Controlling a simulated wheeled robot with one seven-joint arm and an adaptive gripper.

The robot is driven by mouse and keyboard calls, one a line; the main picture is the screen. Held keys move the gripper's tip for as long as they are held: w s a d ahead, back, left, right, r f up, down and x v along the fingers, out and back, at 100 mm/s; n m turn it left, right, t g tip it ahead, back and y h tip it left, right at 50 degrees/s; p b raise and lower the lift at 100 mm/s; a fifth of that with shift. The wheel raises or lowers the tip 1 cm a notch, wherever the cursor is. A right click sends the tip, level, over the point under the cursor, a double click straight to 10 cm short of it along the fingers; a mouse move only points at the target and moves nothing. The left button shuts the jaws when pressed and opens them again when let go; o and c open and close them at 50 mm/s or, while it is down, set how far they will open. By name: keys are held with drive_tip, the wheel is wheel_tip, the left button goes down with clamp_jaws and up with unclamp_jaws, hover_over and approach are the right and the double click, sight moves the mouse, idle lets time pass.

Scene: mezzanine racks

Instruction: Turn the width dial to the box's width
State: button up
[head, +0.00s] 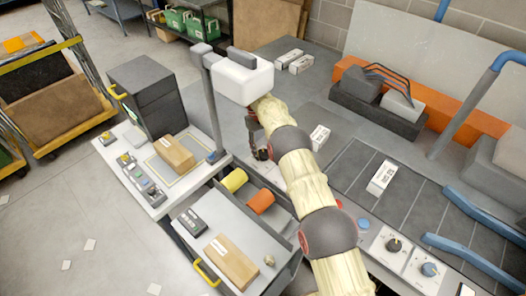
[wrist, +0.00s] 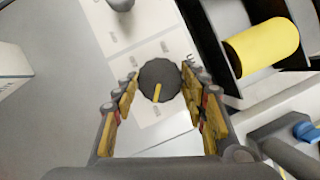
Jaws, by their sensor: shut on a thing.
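My gripper (wrist: 160,80) has its two fingers on opposite sides of a round dark dial (wrist: 160,72), shut on its rim. The dial has a yellow pointer (wrist: 157,92) that points toward the bottom of the wrist view, slightly left. It sits on a white panel (wrist: 110,35) with small printed labels too blurred to read. In the head view my gripper (head: 260,150) is lowered beside the grey bench, and it hides the dial. A brown box (head: 175,152) lies on a marked plate at left; another brown box (head: 231,262) lies on the front table. I cannot tell which is the task's box.
A yellow roll (wrist: 262,46) is close to my right finger; it also shows in the head view (head: 235,180) beside an orange roll (head: 260,201). Another knob (wrist: 121,3) is at the wrist view's top edge. A grey post (head: 213,105) stands left of my gripper.

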drive_tip(key=o, duration=1.1)
drive_tip(key=shift+o, duration=0.2)
